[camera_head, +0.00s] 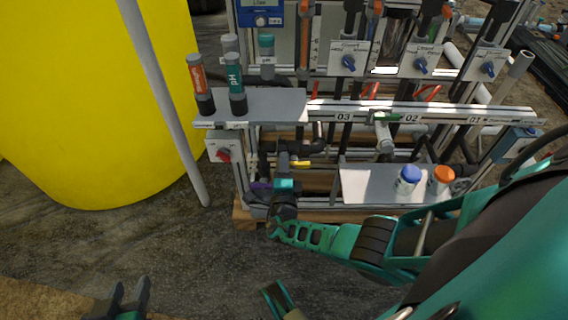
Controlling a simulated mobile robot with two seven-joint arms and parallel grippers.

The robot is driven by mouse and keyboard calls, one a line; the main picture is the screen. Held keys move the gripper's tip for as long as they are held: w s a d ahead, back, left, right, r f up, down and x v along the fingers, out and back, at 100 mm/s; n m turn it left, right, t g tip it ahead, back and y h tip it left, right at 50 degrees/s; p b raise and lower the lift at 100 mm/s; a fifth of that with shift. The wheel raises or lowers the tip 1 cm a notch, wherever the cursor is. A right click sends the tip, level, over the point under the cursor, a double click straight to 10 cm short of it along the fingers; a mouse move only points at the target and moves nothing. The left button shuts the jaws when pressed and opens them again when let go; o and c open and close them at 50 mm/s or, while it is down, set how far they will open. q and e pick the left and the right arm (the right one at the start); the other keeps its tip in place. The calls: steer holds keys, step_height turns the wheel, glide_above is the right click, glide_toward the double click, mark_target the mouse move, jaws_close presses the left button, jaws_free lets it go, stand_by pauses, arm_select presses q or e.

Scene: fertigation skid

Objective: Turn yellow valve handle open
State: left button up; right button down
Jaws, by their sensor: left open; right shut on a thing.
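The yellow valve handle (301,163) shows as a small yellow piece low on the skid, pointing right from the dark fingers of my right gripper (284,166). My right gripper is shut at the handle's left end; the fingers and dark piping hide the rest of the handle and the valve body. My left gripper (125,297) is open and empty at the bottom left, low over the floor and well away from the skid.
A grey shelf (283,101) above my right gripper holds orange and teal pH bottles. A lower shelf (352,185) holds blue-capped (408,179) and orange-capped (441,179) bottles close to my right arm. A yellow tank (90,100) and grey pole (160,90) stand left.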

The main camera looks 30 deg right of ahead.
steer(key=shift+w, duration=0.1)
steer(key=c, duration=1)
jaws_free()
steer(key=shift+c, duration=0.2)
arm_select(q)
steer(key=shift+r, duration=0.1)
steer(key=shift+a, duration=0.1)
